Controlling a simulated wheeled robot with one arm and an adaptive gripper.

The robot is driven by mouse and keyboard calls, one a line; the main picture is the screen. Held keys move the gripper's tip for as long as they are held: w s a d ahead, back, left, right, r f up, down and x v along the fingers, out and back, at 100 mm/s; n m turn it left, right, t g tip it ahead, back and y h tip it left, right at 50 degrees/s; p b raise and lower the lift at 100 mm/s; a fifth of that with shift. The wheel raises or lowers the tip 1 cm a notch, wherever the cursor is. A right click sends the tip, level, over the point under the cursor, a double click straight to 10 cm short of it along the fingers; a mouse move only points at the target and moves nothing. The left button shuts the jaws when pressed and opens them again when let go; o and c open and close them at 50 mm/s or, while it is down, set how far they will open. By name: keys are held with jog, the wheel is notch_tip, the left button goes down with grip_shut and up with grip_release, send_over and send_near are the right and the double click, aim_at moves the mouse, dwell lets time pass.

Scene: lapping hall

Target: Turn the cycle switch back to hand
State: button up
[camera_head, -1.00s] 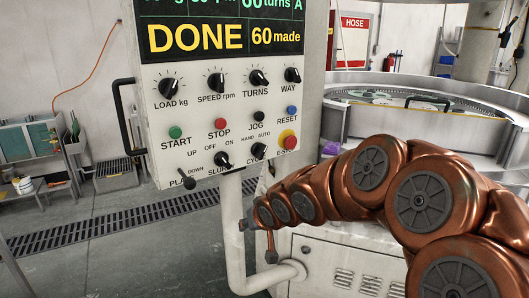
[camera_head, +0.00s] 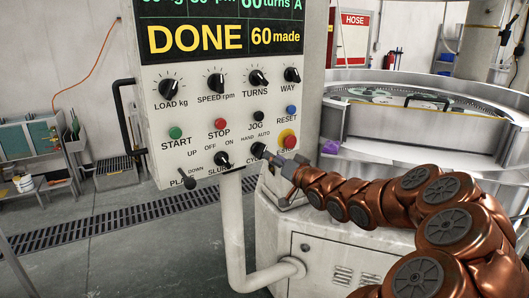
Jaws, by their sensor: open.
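The control panel (camera_head: 210,112) stands in front of me, with a lit display above its knobs. The cycle switch is at the panel's lower right, under the HAND and AUTO labels (camera_head: 255,135). HAND is on the left and AUTO on the right. My gripper (camera_head: 270,157) is at the switch, its jaws open and pointing left toward the panel. It covers most of the switch and part of the CYCLE label, so I cannot tell which way the switch points. I cannot tell whether the jaws touch it.
The red and yellow emergency stop (camera_head: 288,139) is close above my gripper. The slurry knob (camera_head: 222,160) is to its left. The display (camera_head: 220,37) reads DONE, 60 made. A white pipe (camera_head: 232,230) runs below the panel. A large round lapping machine (camera_head: 430,130) stands behind on the right.

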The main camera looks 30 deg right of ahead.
aim_at(263, 152)
jog(key=shift+w+a+p, duration=0.15)
jog(key=shift+w+p, duration=0.5)
jog(key=shift+w, duration=2.35)
grip_shut()
